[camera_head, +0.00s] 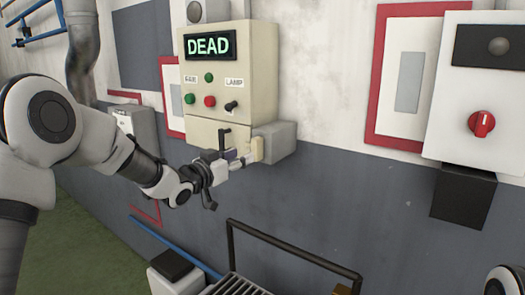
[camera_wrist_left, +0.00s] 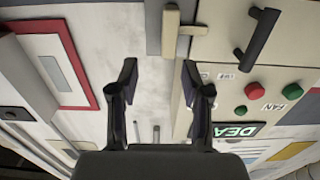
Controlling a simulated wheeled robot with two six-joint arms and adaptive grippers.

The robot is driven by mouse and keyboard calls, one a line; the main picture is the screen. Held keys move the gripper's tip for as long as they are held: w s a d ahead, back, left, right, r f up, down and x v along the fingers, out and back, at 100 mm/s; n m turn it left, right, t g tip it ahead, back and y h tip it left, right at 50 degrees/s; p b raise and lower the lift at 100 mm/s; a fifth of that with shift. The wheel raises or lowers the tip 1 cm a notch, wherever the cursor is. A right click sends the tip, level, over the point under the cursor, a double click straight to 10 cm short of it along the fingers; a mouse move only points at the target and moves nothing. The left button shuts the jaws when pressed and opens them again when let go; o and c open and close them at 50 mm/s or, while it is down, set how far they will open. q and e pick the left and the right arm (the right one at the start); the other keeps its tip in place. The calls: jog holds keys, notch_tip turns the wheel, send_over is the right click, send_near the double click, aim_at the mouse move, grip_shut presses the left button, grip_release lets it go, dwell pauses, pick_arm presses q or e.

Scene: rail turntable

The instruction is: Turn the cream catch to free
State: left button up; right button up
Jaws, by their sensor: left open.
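The cream catch (camera_head: 257,149) is a small upright bar on the front of a grey box (camera_head: 280,138) beside the cream cabinet (camera_head: 255,60). In the left wrist view the catch (camera_wrist_left: 170,32) is a cream bar with a short side piece. My left gripper (camera_head: 241,160) is at the catch in the head view, its fingers partly overlapping one another there. In the wrist view the left gripper (camera_wrist_left: 159,68) is open, with the catch ahead between the lines of its fingers. I cannot tell whether a finger touches it. My right gripper is not seen.
The cabinet has a display (camera_head: 209,44) reading DEAD, several buttons and a toggle. A black handle (camera_wrist_left: 258,38) sticks out close to the catch. A white panel with a red knob (camera_head: 481,123) hangs at right. A black-railed frame (camera_head: 290,248) stands below.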

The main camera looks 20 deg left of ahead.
aim_at(253, 149)
pick_arm(q)
jog(key=w, duration=0.1)
jog(key=w+p, duration=0.1)
jog(key=w, duration=0.1)
jog(key=w+p, duration=0.1)
jog(key=shift+w+a, duration=0.15)
jog(key=shift+a, duration=0.15)
jog(key=x, duration=0.2)
jog(key=d+p+x, duration=0.1)
jog(key=x, duration=0.1)
jog(key=shift+f, duration=0.1)
jog(key=shift+d, duration=0.15)
jog(key=shift+a+f, duration=0.1)
jog(key=shift+a, duration=0.35)
jog(key=c, duration=0.5)
grip_shut()
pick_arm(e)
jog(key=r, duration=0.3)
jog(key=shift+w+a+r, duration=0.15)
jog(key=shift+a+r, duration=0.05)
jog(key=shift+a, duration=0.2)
